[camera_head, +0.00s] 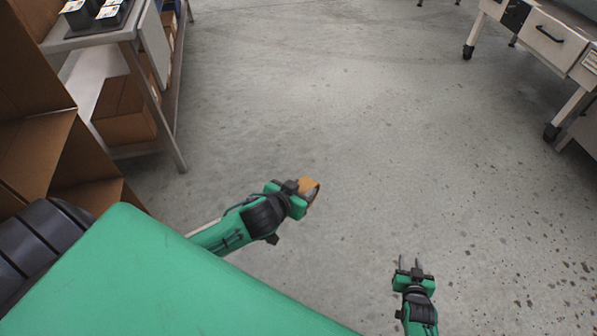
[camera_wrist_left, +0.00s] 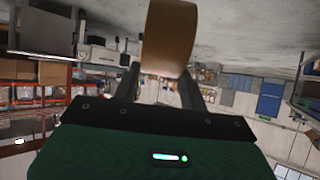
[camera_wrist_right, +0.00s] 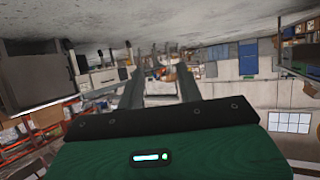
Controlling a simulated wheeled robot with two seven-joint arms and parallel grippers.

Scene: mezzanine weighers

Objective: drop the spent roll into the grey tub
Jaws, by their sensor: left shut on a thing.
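The spent roll (camera_head: 310,188) is a brown ring in the head view, held at the tip of my left gripper (camera_head: 303,188) above the open floor. In the left wrist view the roll (camera_wrist_left: 168,38) shows between the two fingers, and my left gripper (camera_wrist_left: 165,88) is shut on it. My right gripper (camera_head: 410,264) is at the lower right of the head view, with its two fingers apart. In the right wrist view, nothing sits between the fingers of my right gripper (camera_wrist_right: 160,85). I cannot make out the grey tub in the head view.
A grey table (camera_head: 98,36) with dark trays (camera_head: 98,12) stands at the upper left, with cardboard boxes (camera_head: 125,108) under it. A white wheeled bench (camera_head: 540,40) stands at the upper right. The concrete floor between is clear.

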